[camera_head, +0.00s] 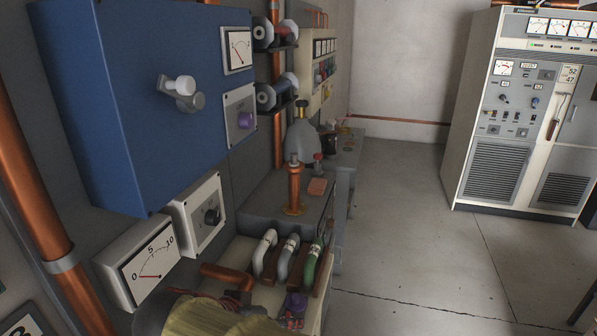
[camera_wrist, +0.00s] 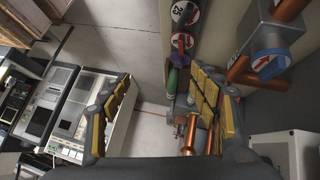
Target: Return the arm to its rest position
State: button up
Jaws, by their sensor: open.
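My gripper (camera_wrist: 163,98) shows in the wrist view, with its two yellow-padded fingers spread wide apart. Nothing is held between the fingers. Bare floor and a pale panel edge show through the gap. The right finger overlaps the bench fittings in the picture; I cannot tell how close it is to them. I cannot make out the gripper or the arm clearly in the head view.
A blue cabinet (camera_head: 150,95) and a gauge box (camera_head: 143,262) are on the left wall. Several coloured handles (camera_head: 289,257) and a copper post (camera_head: 295,188) stand on the bench. A transmitter rack (camera_head: 532,110) stands at right. The floor (camera_head: 400,220) between is clear.

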jog(key=s+d+r+y+p, duration=0.1)
jog(key=s+d, duration=0.2)
jog(key=d, duration=0.5)
jog(key=s+d+r+n+g+y+p, duration=0.1)
jog(key=s+d, duration=0.3)
jog(key=d, duration=0.4)
jog(key=s+d+r+n+y+p, duration=0.1)
jog(key=s+d+r+y+p, duration=0.1)
jog(key=s+d, duration=0.2)
jog(key=d, duration=0.3)
jog(key=shift+d+r+y+p, duration=0.15)
jog(key=shift+d+y+p, duration=0.15)
jog(key=shift+d+p, duration=0.1)
jog(key=shift+c, duration=0.9)
dwell(0.5)
